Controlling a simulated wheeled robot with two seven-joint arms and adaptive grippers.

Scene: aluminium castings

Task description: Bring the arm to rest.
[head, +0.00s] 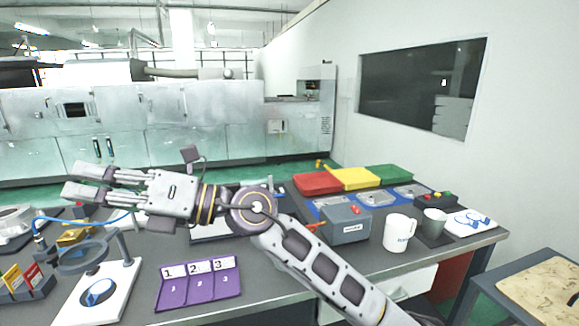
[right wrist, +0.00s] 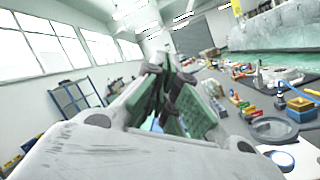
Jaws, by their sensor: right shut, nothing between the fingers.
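My right arm comes in from the lower right of the head view and reaches across to the left above the table. Its gripper (head: 76,180) points left, held in the air over the left part of the table. The fingers are shut with nothing between them. In the right wrist view the gripper's fingertips (right wrist: 166,85) show in the middle, with the room beyond them. My left gripper is in neither view. The arm hides part of the table's middle.
Under the arm lie a purple numbered tray (head: 198,285), a magnifier stand (head: 98,290) and a blue cable (head: 85,219). A grey box (head: 345,228), a white mug (head: 398,234), a grey cup (head: 434,222) and red (head: 317,183), yellow and green bins stand right of the gripper.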

